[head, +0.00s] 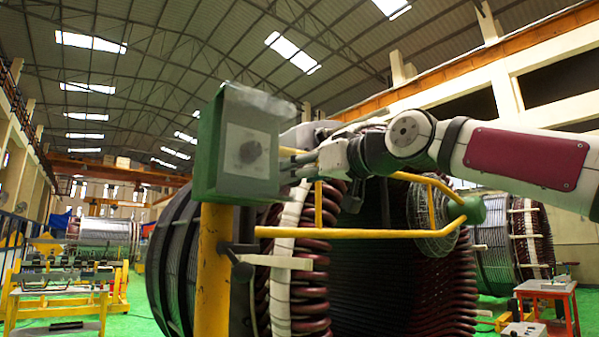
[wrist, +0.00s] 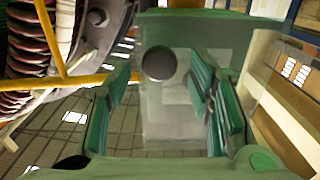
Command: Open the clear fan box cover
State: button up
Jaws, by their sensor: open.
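The fan box (head: 207,150) is a green box on top of a yellow post in the head view. Its clear cover (head: 237,178) is a greyish see-through panel with a dark round knob (head: 250,151) behind or on it. In the wrist view the clear cover (wrist: 170,115) stands between my fingers, with the dark knob (wrist: 159,63) near its upper middle. My gripper (head: 291,163) is open just right of the box in the head view. Its two green fingers flank the cover in the wrist view (wrist: 163,90). I cannot tell whether a finger touches the cover.
A yellow rail (head: 360,233) runs right from the post, below my arm. A large stator with dark red coils (head: 310,290) stands close behind. A red table (head: 547,289) is at the far right, and a yellow workbench (head: 60,291) is at the left. Green floor shows between them.

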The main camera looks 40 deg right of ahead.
jog(key=shift+w, duration=0.95)
grip_shut()
jog(key=shift+s+a, duration=0.1)
